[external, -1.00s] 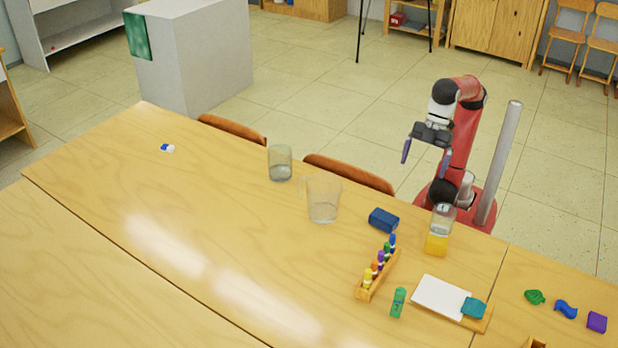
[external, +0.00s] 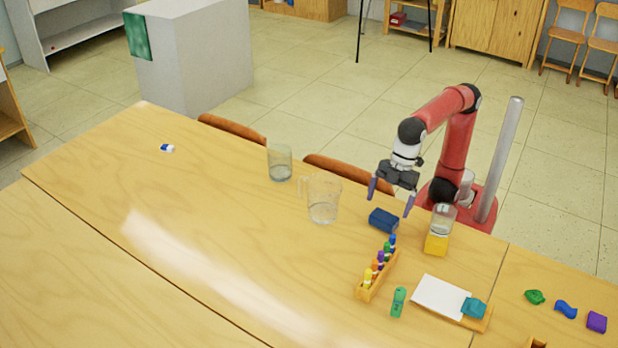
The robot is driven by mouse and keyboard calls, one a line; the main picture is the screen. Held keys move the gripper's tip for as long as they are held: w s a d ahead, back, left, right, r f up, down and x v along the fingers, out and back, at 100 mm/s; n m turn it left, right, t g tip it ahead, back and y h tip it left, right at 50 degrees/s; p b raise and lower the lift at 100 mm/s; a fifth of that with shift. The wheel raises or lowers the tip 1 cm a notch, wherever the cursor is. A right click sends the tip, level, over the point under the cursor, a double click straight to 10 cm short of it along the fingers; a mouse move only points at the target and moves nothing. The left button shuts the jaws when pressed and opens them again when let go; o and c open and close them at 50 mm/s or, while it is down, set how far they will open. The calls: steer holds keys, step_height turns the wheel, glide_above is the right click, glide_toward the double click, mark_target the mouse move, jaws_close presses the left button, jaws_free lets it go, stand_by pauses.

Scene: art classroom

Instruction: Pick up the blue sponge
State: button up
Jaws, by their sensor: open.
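A dark blue block (external: 384,220), which looks like the blue sponge, lies on the wooden table near its far edge. My gripper (external: 391,203) is open and points down, with its two fingers spread apart. In the picture its fingertips are just above the block, one toward each side of it. The gap in height between the fingertips and the block is hard to tell from this view. Nothing is between the fingers.
A clear pitcher (external: 322,200) stands left of the block, and a jar with yellow contents (external: 438,232) stands close on its right. A rack of colored bottles (external: 377,270) is in front. A glass (external: 279,163) stands farther left.

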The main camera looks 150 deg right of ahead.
mark_target(385, 216)
steer(key=x, duration=0.5)
steer(key=shift+a, duration=0.1)
steer(key=c, duration=1)
steer(key=shift+c, duration=0.2)
